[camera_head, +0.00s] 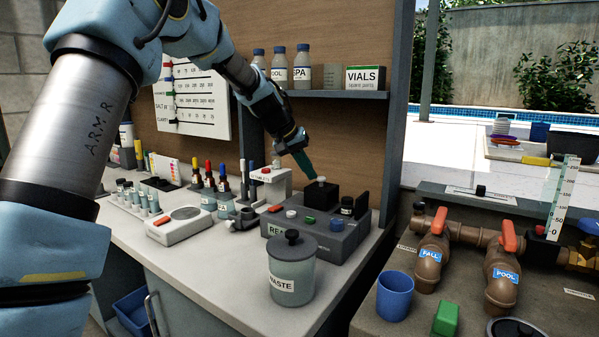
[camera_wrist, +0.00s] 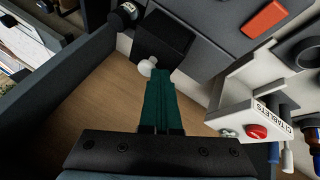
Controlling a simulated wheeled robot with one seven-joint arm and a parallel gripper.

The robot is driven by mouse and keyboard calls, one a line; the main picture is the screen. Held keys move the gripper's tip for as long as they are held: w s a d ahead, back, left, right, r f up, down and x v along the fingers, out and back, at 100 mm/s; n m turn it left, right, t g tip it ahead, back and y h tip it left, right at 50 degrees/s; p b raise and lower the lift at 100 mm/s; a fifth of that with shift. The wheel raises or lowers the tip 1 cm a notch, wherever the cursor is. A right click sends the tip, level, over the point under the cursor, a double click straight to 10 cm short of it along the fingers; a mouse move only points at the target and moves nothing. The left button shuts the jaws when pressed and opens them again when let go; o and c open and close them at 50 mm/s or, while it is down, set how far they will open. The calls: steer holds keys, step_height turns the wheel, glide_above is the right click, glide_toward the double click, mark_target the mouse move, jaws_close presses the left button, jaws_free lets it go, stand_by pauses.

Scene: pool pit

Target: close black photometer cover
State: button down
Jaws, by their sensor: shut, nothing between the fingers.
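The grey photometer (camera_head: 306,240) stands on the bench, with a READ label and coloured buttons on its front. A black block (camera_head: 318,197) rises from its top; it also shows in the wrist view (camera_wrist: 168,38). A white round cap (camera_head: 321,180) is at the block's top and shows by my fingertips in the wrist view (camera_wrist: 147,67). A dark upright plate (camera_head: 361,204) stands at the right end; I cannot tell which black part is the cover. My gripper (camera_head: 309,172) is shut and empty, its green fingers (camera_wrist: 166,74) beside the cap; contact is unclear.
A small dark bottle (camera_head: 347,205) stands between block and plate. The white tablets stand (camera_head: 270,181) is close left of my gripper. The waste jar (camera_head: 291,268) stands in front. A shelf (camera_head: 335,94) with bottles is above and behind.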

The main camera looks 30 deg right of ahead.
steer(key=s+d, duration=0.4)
steer(key=s, duration=0.3)
steer(key=shift+s+b, duration=0.15)
steer(key=shift+b, duration=0.2)
